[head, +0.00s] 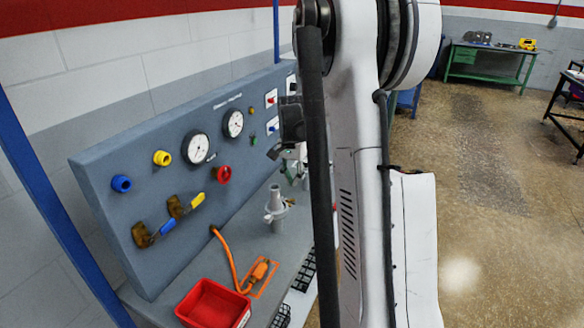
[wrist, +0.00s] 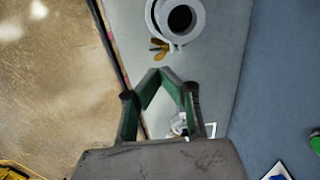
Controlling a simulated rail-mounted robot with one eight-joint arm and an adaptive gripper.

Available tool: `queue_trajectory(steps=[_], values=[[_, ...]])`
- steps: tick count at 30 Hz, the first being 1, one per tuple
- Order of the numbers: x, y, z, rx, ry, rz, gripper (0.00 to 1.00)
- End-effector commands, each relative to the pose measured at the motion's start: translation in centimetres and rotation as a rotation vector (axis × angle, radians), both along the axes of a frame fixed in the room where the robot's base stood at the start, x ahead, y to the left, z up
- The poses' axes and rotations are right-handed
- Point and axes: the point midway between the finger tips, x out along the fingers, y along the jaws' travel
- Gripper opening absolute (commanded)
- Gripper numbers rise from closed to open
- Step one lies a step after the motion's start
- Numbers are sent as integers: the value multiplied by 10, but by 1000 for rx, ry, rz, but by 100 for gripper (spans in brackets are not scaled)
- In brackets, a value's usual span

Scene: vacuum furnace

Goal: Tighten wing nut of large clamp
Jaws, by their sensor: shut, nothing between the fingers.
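In the wrist view a pale grey pipe with a round clamp ring (wrist: 181,44) stands at the top middle, its dark bore facing the camera. A brass-coloured wing nut (wrist: 158,47) sticks out at the ring's lower left. My gripper (wrist: 160,74) has green fingers whose tips meet just below the wing nut in the picture, with nothing between them. Whether the tips touch the nut cannot be told. In the head view the grey pipe with its clamp (head: 277,207) stands upright on the bench. There my gripper (head: 291,172) is mostly hidden behind my arm.
A grey panel (head: 140,205) with gauges, knobs and valve handles rises behind the bench (head: 235,258). A red bin (head: 212,304) and an orange hose tool (head: 259,271) lie on the bench's front part. A small whitish fitting (wrist: 180,124) shows beyond my fingers in the wrist view.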

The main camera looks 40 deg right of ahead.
Motion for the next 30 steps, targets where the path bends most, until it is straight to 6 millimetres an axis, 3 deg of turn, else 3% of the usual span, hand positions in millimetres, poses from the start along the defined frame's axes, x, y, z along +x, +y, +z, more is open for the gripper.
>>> queue_trajectory(steps=[6,12,30], values=[[0,0,-36,0,0,0,0],[0,0,-55,0,0,0,0],[0,0,-60,0,0,0,0]])
